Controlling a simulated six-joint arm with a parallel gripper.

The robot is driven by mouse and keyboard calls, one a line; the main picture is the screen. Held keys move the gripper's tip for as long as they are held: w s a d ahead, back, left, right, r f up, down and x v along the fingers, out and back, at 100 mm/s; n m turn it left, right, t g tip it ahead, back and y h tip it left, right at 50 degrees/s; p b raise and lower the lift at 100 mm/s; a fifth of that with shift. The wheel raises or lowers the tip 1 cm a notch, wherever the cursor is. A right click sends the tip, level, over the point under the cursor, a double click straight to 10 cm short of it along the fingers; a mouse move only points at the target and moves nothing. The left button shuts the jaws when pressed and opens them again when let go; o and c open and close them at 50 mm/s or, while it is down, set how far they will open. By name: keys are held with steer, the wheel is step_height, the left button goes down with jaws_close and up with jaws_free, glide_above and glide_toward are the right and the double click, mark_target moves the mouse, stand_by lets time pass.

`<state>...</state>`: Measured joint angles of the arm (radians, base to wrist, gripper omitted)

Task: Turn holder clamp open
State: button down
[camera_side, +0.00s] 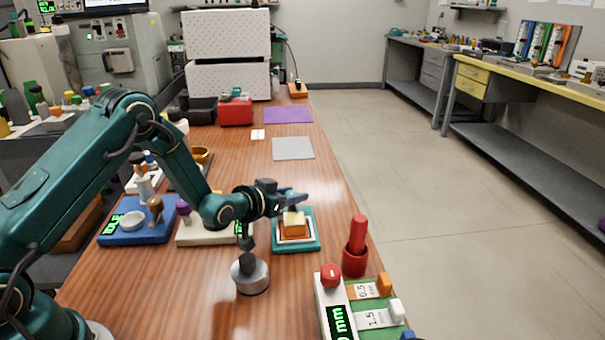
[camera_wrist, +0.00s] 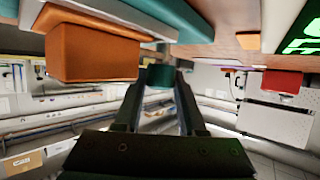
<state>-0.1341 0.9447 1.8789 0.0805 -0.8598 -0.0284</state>
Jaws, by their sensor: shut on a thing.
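The holder (camera_side: 317,243) is a low teal square tray with a white inner frame, standing on the wooden table in the middle of the side view. An orange block (camera_side: 294,230) with a paler top sits on it. My gripper (camera_side: 297,196) is just above and behind the block. In the wrist view my gripper (camera_wrist: 160,85) is shut on a small dark teal piece (camera_wrist: 159,76), which I take for the holder clamp. The orange block (camera_wrist: 95,52) is beside it at upper left, apart from the fingers. My gripper partly hides the clamp in the side view.
A grey metal cylinder with a dark knob (camera_side: 250,275) stands close in front of the holder. A red upright pin (camera_side: 357,240) and a display unit with coloured blocks (camera_side: 335,290) are at front right. A grey mat (camera_side: 293,148) lies bare behind.

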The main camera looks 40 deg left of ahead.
steer(key=shift+n+y, duration=0.4)
steer(key=shift+c, duration=2.4)
jaws_free()
steer(key=shift+r, duration=0.55)
steer(key=r, duration=0.2)
steer(key=a+r, duration=0.1)
steer(key=r, duration=0.1)
steer(key=shift+s, duration=0.15)
steer(key=s+a+r, duration=0.6)
steer(key=a, duration=0.2)
steer(key=shift+a, duration=0.4)
steer(key=shift+w, duration=0.1)
